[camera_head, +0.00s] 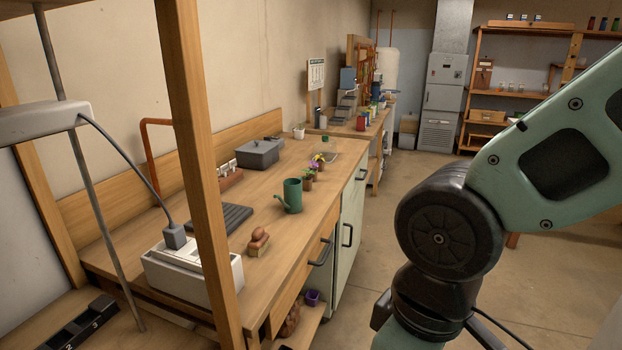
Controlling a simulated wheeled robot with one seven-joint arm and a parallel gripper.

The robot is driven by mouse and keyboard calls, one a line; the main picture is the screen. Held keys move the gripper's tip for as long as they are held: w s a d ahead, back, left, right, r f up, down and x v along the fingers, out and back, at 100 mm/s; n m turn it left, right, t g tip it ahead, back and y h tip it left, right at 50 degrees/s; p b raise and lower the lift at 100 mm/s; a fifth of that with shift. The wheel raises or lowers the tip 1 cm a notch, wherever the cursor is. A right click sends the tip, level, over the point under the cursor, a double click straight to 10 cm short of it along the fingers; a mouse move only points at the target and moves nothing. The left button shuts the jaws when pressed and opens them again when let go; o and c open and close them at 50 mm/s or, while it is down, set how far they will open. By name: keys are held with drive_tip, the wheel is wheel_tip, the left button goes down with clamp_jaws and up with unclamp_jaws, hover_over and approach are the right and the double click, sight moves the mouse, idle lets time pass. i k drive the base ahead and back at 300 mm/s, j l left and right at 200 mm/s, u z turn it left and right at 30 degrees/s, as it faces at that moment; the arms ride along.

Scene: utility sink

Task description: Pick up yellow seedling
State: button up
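Small potted seedlings stand together on the wooden bench, beyond the green watering can. A yellow and purple patch of bloom, which may be the yellow seedling (319,159), shows at the far end of this group. A green seedling in a brown pot (308,182) stands just in front of it. They are too small and close together for me to tell the plants apart surely. My arm fills the right side of the picture, well apart from the seedlings. My gripper is out of view.
The bench (275,225) also holds the green watering can (291,196), a black tray (227,217), a brown brush-like object (258,241) and a grey box (259,154). A wooden post (196,150) stands in the left foreground. The floor (375,220) right of the bench is clear.

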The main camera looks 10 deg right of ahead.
sight(321, 161)
drive_tip(key=i+l+u, duration=0.2)
drive_tip(key=i+l, duration=0.2)
drive_tip(key=i, duration=0.15)
drive_tip(key=i+l+u, duration=0.25)
drive_tip(key=i+l, duration=0.2)
drive_tip(key=i+l+u, duration=0.2)
drive_tip(key=i+l, duration=0.3)
drive_tip(key=i+l+u, duration=0.25)
drive_tip(key=i+l, duration=0.2)
drive_tip(key=l, duration=0.25)
